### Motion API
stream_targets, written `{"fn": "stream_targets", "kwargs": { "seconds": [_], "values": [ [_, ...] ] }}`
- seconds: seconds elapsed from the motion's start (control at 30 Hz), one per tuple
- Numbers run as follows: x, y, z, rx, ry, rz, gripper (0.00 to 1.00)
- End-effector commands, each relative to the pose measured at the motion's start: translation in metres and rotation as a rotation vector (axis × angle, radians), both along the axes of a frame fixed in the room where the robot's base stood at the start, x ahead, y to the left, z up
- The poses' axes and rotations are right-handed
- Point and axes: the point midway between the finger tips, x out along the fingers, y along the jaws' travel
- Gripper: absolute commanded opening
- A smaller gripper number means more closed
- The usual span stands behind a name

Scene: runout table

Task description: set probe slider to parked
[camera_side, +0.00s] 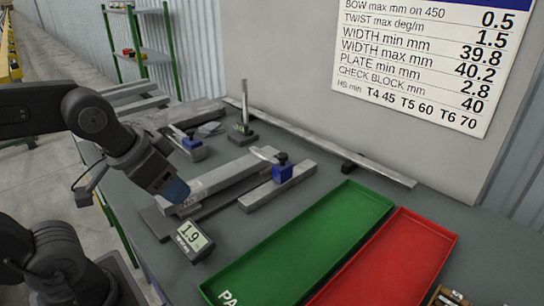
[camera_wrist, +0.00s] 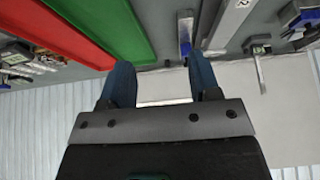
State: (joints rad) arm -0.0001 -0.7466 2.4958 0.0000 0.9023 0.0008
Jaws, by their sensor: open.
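What looks like the probe slider is a blue block (camera_side: 283,172) with a black knob, sitting on a short grey rail (camera_side: 262,193). It appears as a blue piece on the rail in the wrist view (camera_wrist: 185,48). A long grey bar (camera_side: 222,177) lies beside the rail. A meter (camera_side: 190,239) in front of the bar reads 1.9. My gripper (camera_side: 174,191) is above the near end of the bar, left of the slider and apart from it. In the wrist view its two blue fingers (camera_wrist: 160,65) are spread with nothing between them. No parked mark is legible.
A green tray (camera_side: 304,240) and a red tray (camera_side: 389,262) lie at the right. A second blue-topped fixture (camera_side: 191,143) and an upright gauge stand (camera_side: 243,130) are behind the bar. A long straightedge (camera_side: 330,153) runs along the back below a wall chart (camera_side: 430,55).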

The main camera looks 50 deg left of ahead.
Motion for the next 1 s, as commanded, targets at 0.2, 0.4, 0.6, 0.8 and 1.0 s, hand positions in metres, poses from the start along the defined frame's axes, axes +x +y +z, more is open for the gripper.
{"fn": "stream_targets", "kwargs": {
  "seconds": [0.2,0.4,0.6,0.8,1.0],
  "values": [
    [0.038,0.003,0.032,0.016,0.057,-0.019,0.57],
    [0.11,0.01,0.072,0.038,0.162,-0.061,0.57],
    [0.187,0.021,0.087,0.053,0.266,-0.107,0.57],
    [0.26,0.035,0.077,0.058,0.369,-0.155,0.57],
    [0.311,0.047,0.053,0.057,0.451,-0.197,0.57]
  ]
}}
